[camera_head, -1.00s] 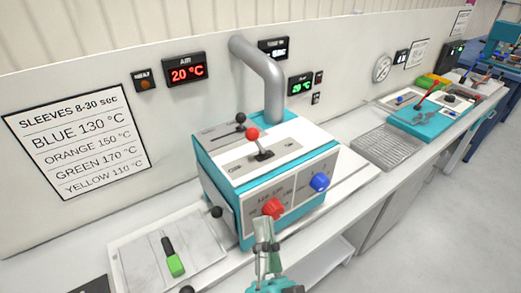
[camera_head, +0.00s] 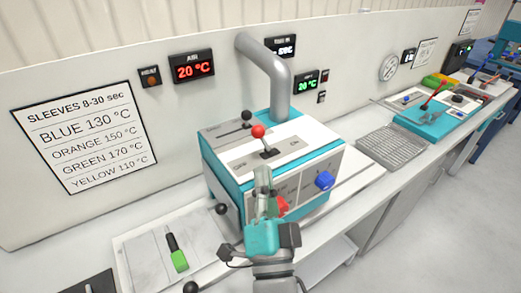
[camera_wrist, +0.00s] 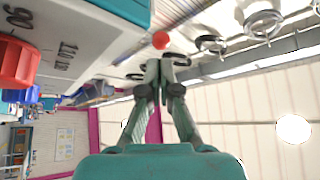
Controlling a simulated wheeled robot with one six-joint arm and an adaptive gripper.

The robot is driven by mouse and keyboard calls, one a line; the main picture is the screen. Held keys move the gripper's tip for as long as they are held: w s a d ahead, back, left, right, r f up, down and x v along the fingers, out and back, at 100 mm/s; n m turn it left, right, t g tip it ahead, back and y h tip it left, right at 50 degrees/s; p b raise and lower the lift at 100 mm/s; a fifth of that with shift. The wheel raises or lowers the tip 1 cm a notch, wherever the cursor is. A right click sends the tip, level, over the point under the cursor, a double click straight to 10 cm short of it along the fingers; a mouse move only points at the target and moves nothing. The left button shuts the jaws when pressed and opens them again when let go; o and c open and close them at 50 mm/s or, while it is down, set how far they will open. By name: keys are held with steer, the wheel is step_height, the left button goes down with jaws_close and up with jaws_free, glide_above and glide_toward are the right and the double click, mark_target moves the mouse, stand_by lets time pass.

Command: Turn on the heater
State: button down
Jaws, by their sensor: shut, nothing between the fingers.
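The heater is a white and teal box (camera_head: 225,180) on the bench in the head view. Its top has a lever with a red ball (camera_head: 258,131) between OFF on the left and ON on the right; the lever leans toward the left. The red ball also shows in the wrist view (camera_wrist: 160,40), just beyond my fingertips. My gripper (camera_head: 262,172) is shut and empty, pointing up at the box's front top edge, below the lever. It partly hides the red front knob (camera_head: 282,206). A blue knob (camera_head: 324,180) is right of it.
A grey pipe (camera_head: 277,85) rises behind the lever. A black-knobbed lever (camera_head: 247,116) stands behind left. The AIR display (camera_head: 192,67) reads 20 °C, and the HEAT lamp (camera_head: 150,77) looks dim.

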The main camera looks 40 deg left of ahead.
mark_target(259, 138)
steer(key=shift+x, duration=2.8)
